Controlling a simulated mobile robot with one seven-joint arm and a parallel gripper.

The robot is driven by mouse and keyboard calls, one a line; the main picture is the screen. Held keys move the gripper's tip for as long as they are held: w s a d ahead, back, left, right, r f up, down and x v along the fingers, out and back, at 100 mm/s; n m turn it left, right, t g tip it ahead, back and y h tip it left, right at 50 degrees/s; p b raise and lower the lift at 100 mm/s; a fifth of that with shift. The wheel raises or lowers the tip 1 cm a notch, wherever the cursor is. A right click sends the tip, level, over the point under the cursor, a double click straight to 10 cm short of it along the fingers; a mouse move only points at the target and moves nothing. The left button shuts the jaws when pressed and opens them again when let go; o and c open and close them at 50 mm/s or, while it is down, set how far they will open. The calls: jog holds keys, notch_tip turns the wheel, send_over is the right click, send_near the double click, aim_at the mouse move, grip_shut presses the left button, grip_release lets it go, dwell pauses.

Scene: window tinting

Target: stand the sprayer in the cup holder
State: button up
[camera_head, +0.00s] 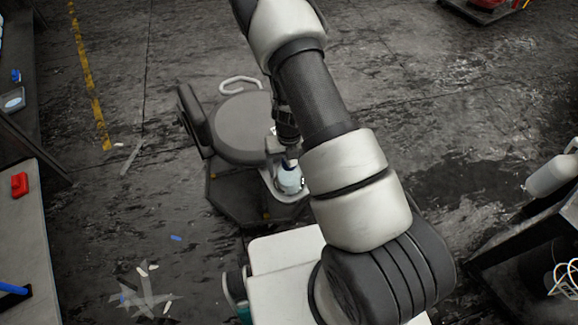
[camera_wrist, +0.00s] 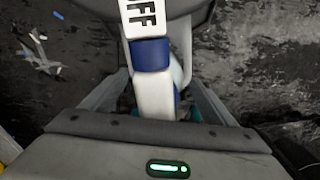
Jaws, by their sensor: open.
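The sprayer is a white bottle (camera_head: 289,178) with blue at its top, seen low at the side of the round stool in the head view. It appears to stand within the cup holder (camera_head: 268,182), a pale bracket on the stool's side; its base is hidden. In the wrist view the sprayer (camera_wrist: 152,55) shows white with a blue band and black letters. My gripper (camera_wrist: 160,98) is open, with one finger on each side of the sprayer; I cannot tell whether they touch it. In the head view my arm partly hides the gripper.
The dark round stool seat (camera_head: 240,127) with a backrest (camera_head: 194,118) lies left of my gripper. A bench with a red object (camera_head: 19,184) is at the left edge. A table with a white bottle (camera_head: 553,175) is at right. Scraps (camera_head: 148,292) lie on the floor.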

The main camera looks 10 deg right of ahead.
notch_tip(320, 180, up, 12)
jog(key=p, duration=0.4)
jog(key=shift+f, duration=0.15)
jog(key=s+a+r+n+t+y, duration=0.1)
jog(key=a+r+n, duration=0.1)
jog(key=r+n, duration=0.8)
jog(key=s+a+r+n+t+y, duration=0.1)
jog(key=s+a+r+n+y, duration=0.3)
jog(key=r, duration=1)
jog(key=s+d+r+n+t+h, duration=0.1)
jog(key=s+d+r+n+h, duration=0.1)
jog(key=s+r+n, duration=0.4)
jog(key=s+d+r+n+t+h, duration=0.2)
jog(key=s+r+n, duration=0.5)
jog(key=n, duration=0.9)
notch_tip(320, 180, up, 3)
jog(key=shift+s+d+f+t+h, duration=0.25)
jog(key=shift+d+h, duration=0.25)
jog(key=shift+d, duration=0.5)
